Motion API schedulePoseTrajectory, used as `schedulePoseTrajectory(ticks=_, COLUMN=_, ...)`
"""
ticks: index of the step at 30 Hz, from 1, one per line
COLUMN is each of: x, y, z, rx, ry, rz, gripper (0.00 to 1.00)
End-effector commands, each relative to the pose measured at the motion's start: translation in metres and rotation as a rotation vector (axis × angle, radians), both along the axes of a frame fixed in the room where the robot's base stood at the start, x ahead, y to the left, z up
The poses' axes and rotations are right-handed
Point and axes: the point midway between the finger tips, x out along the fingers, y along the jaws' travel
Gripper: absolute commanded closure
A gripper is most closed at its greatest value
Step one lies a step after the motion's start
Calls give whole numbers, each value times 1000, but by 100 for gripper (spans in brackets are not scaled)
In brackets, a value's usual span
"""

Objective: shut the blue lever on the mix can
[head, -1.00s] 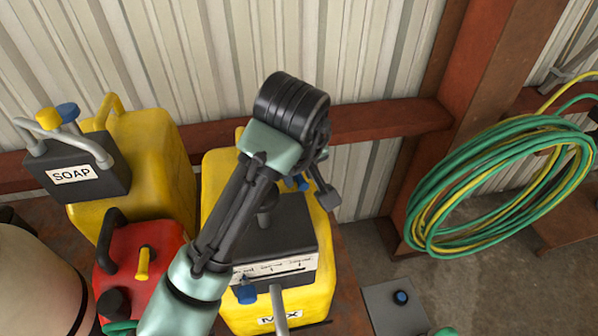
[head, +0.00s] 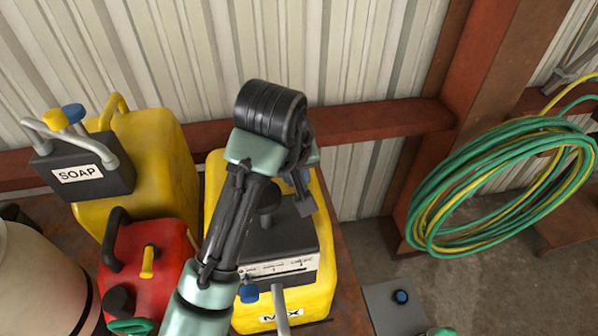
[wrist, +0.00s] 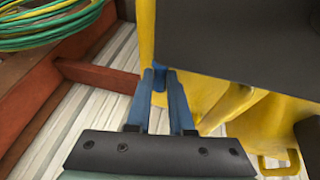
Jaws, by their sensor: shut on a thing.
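The mix can (head: 321,255) is yellow, with a dark box (head: 285,240) on top and a MIX label at its front. My gripper (wrist: 161,72) reaches down at the far side of this box, and its two blue fingers are close together. They are shut on the blue lever (wrist: 159,82), a small brighter blue piece between the tips. In the head view my arm and wrist hide most of the fingers and the lever, so its angle cannot be told. A blue knob (head: 248,293) shows at the box's front left, beside a grey pipe.
A yellow SOAP can (head: 160,170) with a dark box and yellow and blue levers stands left. A red can (head: 165,260) stands in front of it. A coiled green and yellow hose (head: 430,215) hangs right, near a rust-red post (head: 480,80). The corrugated wall is behind.

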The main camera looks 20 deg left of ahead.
Motion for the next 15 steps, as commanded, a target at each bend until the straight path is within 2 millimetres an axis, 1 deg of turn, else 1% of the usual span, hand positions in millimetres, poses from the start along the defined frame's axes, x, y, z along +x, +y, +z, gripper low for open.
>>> schedulePoseTrajectory(ticks=6, x=0, y=0, z=0, rx=1, ry=2, rz=-3, gripper=100)
schedulePoseTrajectory(ticks=7, x=0, y=0, z=0, rx=1, ry=2, rz=-3, gripper=77)
schedulePoseTrajectory(ticks=9, x=0, y=0, z=0, rx=1, ry=2, rz=-3, gripper=64)
schedulePoseTrajectory(ticks=11, x=0, y=0, z=0, rx=1, ry=2, rz=-2, gripper=53)
schedulePoseTrajectory(ticks=12, x=0, y=0, z=0, rx=1, ry=2, rz=-2, gripper=50)
schedulePoseTrajectory(ticks=15, x=0, y=0, z=0, rx=1, ry=1, rz=-1, gripper=50)
